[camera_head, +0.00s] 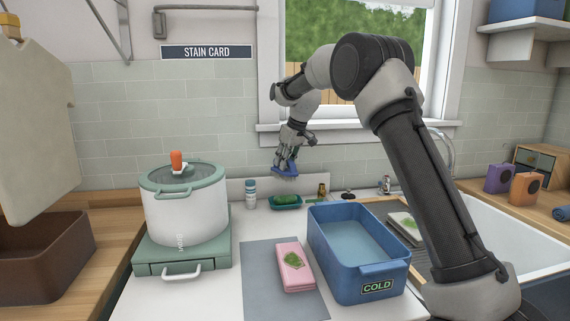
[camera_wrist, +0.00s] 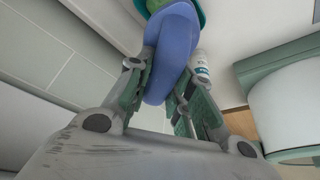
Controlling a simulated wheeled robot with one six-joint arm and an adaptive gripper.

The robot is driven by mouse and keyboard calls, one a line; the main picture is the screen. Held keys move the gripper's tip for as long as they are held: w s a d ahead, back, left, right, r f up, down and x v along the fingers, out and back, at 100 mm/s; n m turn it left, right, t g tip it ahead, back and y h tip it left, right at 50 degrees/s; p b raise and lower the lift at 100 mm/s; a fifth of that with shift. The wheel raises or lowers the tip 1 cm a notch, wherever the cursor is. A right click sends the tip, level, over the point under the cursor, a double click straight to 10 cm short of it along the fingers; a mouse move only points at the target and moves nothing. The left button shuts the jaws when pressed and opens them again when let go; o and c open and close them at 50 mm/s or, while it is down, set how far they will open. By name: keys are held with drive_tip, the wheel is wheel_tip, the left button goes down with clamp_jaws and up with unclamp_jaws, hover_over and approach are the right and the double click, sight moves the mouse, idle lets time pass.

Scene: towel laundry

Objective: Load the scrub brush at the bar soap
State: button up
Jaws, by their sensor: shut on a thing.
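My gripper (camera_head: 287,161) is shut on the blue scrub brush (camera_head: 284,170), which hangs in the air near the back wall. In the wrist view the brush's blue body (camera_wrist: 172,50) sits between the fingers (camera_wrist: 160,90). The green bar soap (camera_head: 285,198) lies in a teal dish (camera_head: 287,206) at the back of the counter, below the brush with a gap in the head view. In the wrist view a bit of green (camera_wrist: 155,4) and the dish's teal edge (camera_wrist: 202,18) show past the brush's far end, which is partly hidden.
A small white bottle (camera_head: 250,196) stands left of the dish. A blue COLD tub (camera_head: 345,271) of water stands in front right. A pink towel (camera_head: 288,252) with a green stain lies on a grey mat (camera_head: 262,295). A white pot (camera_head: 187,212) stands at left.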

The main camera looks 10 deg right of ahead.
sight(287, 170)
drive_tip(key=shift+f, duration=2.85)
drive_tip(key=shift+f, duration=0.6)
drive_tip(key=shift+r, duration=0.1)
drive_tip(key=shift+r, duration=3.45)
